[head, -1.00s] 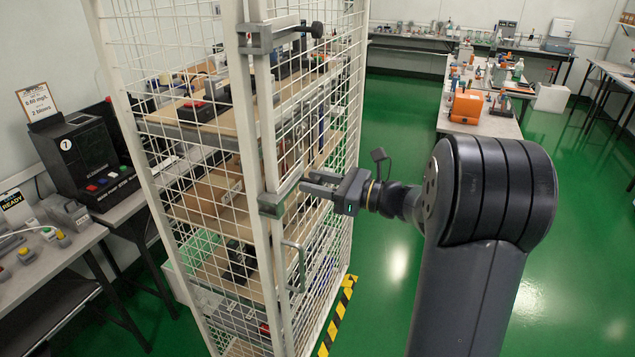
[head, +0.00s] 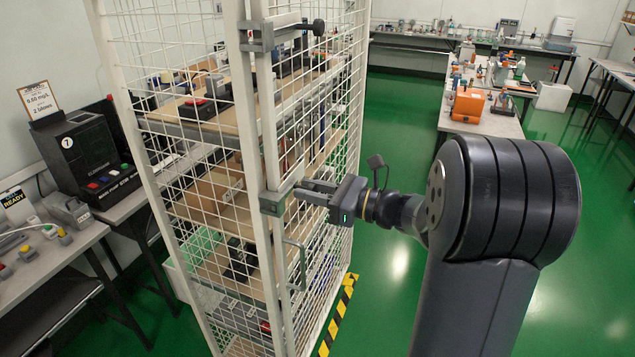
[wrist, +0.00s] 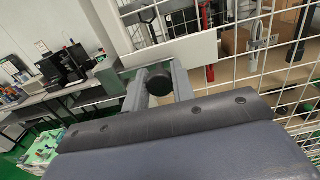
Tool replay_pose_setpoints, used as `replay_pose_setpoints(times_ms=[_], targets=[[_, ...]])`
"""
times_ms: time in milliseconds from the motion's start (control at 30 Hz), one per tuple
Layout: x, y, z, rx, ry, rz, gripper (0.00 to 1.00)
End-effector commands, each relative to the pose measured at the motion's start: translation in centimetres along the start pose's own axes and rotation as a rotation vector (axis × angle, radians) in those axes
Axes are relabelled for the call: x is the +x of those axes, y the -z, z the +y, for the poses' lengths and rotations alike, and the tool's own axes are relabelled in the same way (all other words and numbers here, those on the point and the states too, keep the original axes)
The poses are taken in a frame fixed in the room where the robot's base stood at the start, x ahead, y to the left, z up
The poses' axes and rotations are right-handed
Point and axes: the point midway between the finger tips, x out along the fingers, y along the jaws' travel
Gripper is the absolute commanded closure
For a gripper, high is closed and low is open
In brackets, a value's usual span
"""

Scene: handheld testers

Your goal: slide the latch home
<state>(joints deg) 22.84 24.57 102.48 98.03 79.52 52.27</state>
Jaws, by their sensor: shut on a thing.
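The white wire-mesh cage has a lower grey latch (head: 280,199) on its door-edge post, with a black round knob (wrist: 160,82) that shows in the wrist view. My gripper (head: 303,191) is at this latch from the right, and its fingers (wrist: 160,88) are on either side of the knob, shut on it. In the head view the knob is hidden by the fingers. An upper grey latch (head: 262,37) sits higher on the same post, its black knob (head: 318,28) standing out to the right. How far the lower bolt reaches in is hard to tell.
The cage's mesh side (head: 335,130) runs back beside my gripper, and a door handle (head: 297,265) is below it. Shelves inside hold testers. A black-and-yellow strip (head: 338,318) marks the floor. Green floor is clear to the right; a bench (head: 488,122) stands farther back.

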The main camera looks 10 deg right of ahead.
Motion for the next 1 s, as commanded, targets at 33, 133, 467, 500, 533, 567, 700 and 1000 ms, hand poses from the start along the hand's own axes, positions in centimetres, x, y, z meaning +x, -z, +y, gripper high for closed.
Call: replay_pose_setpoints(times_ms=[33,133,467,500,533,567,700,1000], targets=[[0.0,-0.1,0.8,-0.001,-0.001,0.000,1.00],[0.0,0.0,1.5,-0.001,-0.001,0.000,1.00],[0.0,0.1,1.8,0.001,-0.005,0.001,0.75],[0.0,0.1,1.8,0.001,-0.005,0.000,0.72],[0.0,0.1,1.8,0.001,-0.005,0.000,0.69],[0.0,0.1,1.8,0.001,-0.005,0.000,0.67],[0.0,0.0,1.8,0.000,-0.003,0.000,0.55],[-0.3,0.0,1.6,-0.001,0.000,0.000,0.55]])
